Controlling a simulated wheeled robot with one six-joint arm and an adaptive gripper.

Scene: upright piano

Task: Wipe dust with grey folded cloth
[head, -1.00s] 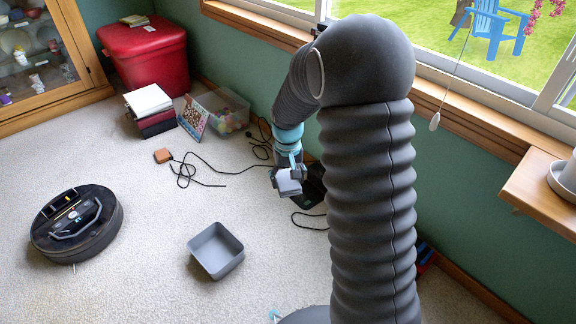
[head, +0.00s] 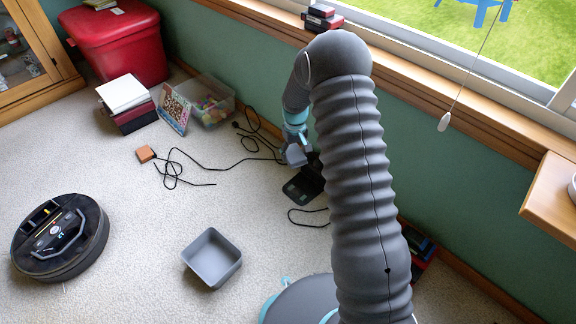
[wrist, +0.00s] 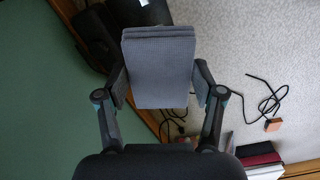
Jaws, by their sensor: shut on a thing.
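My gripper (wrist: 160,84) is shut on the grey folded cloth (wrist: 160,62), which shows its layered edge at the top in the wrist view. In the head view the cloth (head: 295,156) is small and partly hidden by my gripper (head: 300,146). It is held near the green wall, close to a black dock-like device (head: 302,189) on the carpet. Whether the cloth touches anything is unclear. I cannot make out any dust.
A grey open bin (head: 212,258) and a black robot vacuum (head: 60,236) stand on the carpet. A cable with an orange block (head: 146,153) runs toward the wall. A clear tub (head: 207,101), books (head: 127,103) and a red chest (head: 116,44) stand at the back left.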

